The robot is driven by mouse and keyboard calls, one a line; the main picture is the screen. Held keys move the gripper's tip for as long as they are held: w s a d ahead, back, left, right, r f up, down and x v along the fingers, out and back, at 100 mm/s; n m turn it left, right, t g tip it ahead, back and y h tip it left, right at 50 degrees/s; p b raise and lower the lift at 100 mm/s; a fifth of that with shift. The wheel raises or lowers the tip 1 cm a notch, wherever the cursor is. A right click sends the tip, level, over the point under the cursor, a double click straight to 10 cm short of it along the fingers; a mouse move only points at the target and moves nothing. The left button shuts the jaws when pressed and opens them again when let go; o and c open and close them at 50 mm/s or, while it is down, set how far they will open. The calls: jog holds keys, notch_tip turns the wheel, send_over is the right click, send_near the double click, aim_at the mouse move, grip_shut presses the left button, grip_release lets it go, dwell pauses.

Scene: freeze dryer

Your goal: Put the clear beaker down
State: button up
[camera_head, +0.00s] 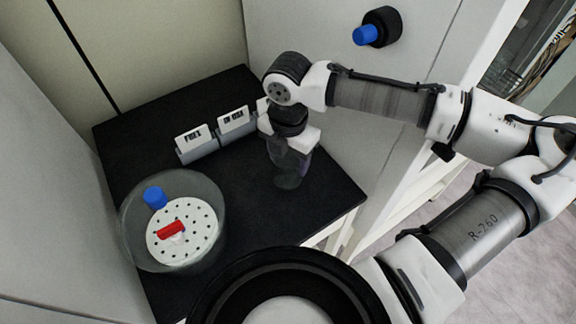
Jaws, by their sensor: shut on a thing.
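The clear beaker (289,173) hangs below my gripper (290,142) over the right part of the black tabletop (322,205). It looks roughly upright. My gripper points down and is shut on the beaker near its top; the fingers and the beaker's upper rim are partly hidden by the wrist. The beaker's base is at or very near the tabletop; I cannot tell if it touches.
A round clear vessel (129,222) with a white perforated plate (203,222), a blue cap (155,197) and a red piece (170,230) stands at left. A wall with a blue knob (365,35) is behind right.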

jog(key=shift+f, duration=2.3)
jog(key=shift+f, duration=0.25)
jog(key=o, duration=1)
jog(key=shift+r, duration=0.2)
notch_tip(320, 180, up, 12)
jog(key=shift+r, duration=0.1)
